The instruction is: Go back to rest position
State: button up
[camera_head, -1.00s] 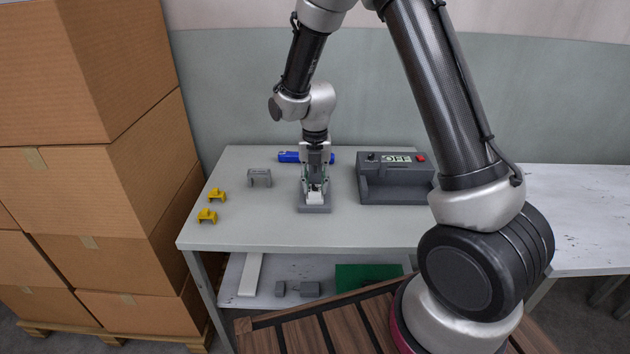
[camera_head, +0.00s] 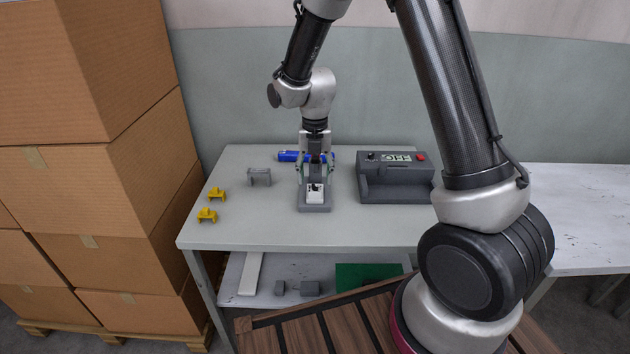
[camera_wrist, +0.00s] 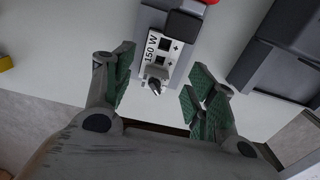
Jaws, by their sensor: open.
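My gripper (camera_head: 316,174) is open above a grey fixture (camera_head: 314,208) on the table. A white block (camera_head: 315,193) sits in that fixture. In the wrist view the white block (camera_wrist: 158,52) reads "150 W" with a plus mark and lies beyond and between the spread green-padded fingers of my gripper (camera_wrist: 162,88). The fingers look apart from the block and hold nothing.
A grey box with an "OFF" display and a red button (camera_head: 394,188) stands right of the fixture. A blue cylinder (camera_head: 289,156) lies behind my gripper. Yellow brackets (camera_head: 207,215) and a grey bracket (camera_head: 259,177) are at left. Cardboard boxes (camera_head: 90,200) stand left of the table.

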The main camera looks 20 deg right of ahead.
notch_tip(320, 180, up, 8)
jog(key=s+d+r+m+t, duration=0.1)
jog(key=s+d+r+m, duration=0.4)
jog(key=s+m, duration=0.4)
jog(key=s+d+r+m+t, duration=0.2)
jog(key=s+d+r+m, duration=0.3)
jog(key=s+m, duration=0.3)
jog(key=s+d+r+m+t, duration=0.1)
jog(key=s+d+r+m, duration=0.4)
jog(key=s+m, duration=0.4)
jog(key=r+m, duration=0.1)
jog(key=m, duration=0.5)
jog(key=shift+s, duration=0.3)
jog(key=shift+c, duration=0.4)
